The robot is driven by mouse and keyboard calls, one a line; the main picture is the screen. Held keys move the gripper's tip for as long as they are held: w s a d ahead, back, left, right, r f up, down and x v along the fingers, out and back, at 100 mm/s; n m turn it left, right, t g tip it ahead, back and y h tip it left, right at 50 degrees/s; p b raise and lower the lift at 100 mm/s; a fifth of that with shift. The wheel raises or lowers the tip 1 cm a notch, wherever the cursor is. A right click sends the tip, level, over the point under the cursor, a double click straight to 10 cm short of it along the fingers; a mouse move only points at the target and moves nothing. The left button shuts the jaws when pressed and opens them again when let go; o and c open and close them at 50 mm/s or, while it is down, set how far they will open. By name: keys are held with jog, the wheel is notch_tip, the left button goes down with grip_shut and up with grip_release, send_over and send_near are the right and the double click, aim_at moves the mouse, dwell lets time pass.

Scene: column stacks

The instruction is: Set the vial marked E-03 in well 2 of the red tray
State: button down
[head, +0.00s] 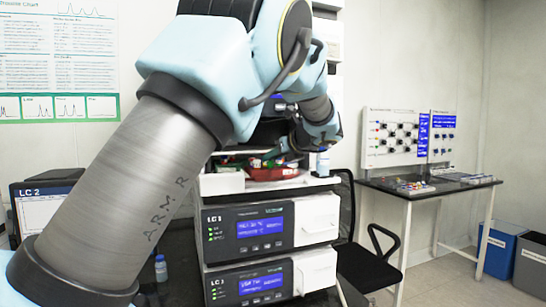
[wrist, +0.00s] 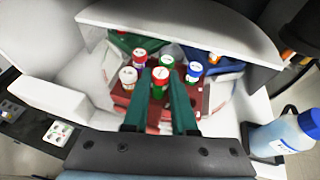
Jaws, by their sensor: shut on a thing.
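The red tray (wrist: 153,112) lies below my gripper in the wrist view, with several capped vials in it; its red side also shows in the head view (head: 272,174). Vials with red, white and blue caps stand close around the fingers, including a white-capped vial (wrist: 128,76) on the left and a blue-capped vial (wrist: 195,69) on the right. I cannot read the cap marks or well numbers. The held vial's lower end is hidden.
A blue-capped bottle (wrist: 284,134) stands right of the tray. White housing walls (wrist: 180,30) rise behind it. Green and blue trays sit partly hidden beyond the red one. The instrument stack (head: 262,232) stands below; a side table (head: 430,190) is at the right.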

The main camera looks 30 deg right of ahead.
jog(key=shift+f, duration=0.55)
dwell(0.4)
jog(key=c, duration=0.6)
grip_release()
jog(key=shift+c, duration=0.2)
jog(key=b+v, duration=0.3)
jog(key=v, duration=0.8)
